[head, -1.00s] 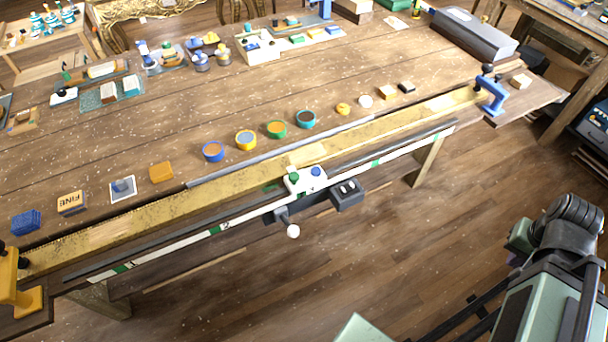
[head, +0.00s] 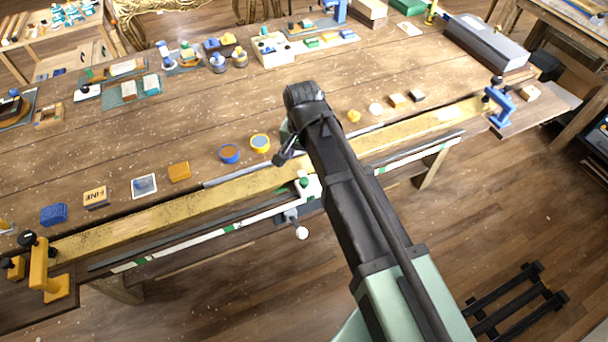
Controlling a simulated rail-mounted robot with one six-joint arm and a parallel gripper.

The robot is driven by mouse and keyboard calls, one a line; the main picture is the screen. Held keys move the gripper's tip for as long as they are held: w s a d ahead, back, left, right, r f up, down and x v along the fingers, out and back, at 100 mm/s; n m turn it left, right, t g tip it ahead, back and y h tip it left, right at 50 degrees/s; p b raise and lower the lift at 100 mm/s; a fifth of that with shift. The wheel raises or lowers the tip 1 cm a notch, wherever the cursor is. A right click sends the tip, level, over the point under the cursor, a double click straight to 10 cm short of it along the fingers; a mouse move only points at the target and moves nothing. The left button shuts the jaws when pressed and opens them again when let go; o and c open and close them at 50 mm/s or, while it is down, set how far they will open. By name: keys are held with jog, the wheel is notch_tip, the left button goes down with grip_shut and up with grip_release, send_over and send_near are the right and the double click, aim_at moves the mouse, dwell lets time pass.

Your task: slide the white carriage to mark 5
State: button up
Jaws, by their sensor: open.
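The white carriage (head: 312,190) sits on the rail along the bench's front edge, partly hidden behind my arm. Its green knob shows on top, and a lever with a white ball (head: 302,233) hangs below it. The white scale strip (head: 410,155) with green marks runs left and right of the carriage. Its numbers are too small to read here, so I cannot tell which mark is 5. My gripper (head: 284,155) is open, above the bench edge just up and left of the carriage in the picture. It is partly hidden by my wrist and appears apart from the carriage.
A long brass-coloured beam (head: 190,205) lies along the front edge, between a yellow clamp (head: 45,275) and a blue clamp (head: 500,105).

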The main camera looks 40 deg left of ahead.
aim_at(304, 180)
jog(key=f+b, duration=1.1)
jog(key=shift+d, duration=0.2)
jog(key=shift+r, duration=0.15)
jog(key=shift+c, duration=0.5)
grip_shut()
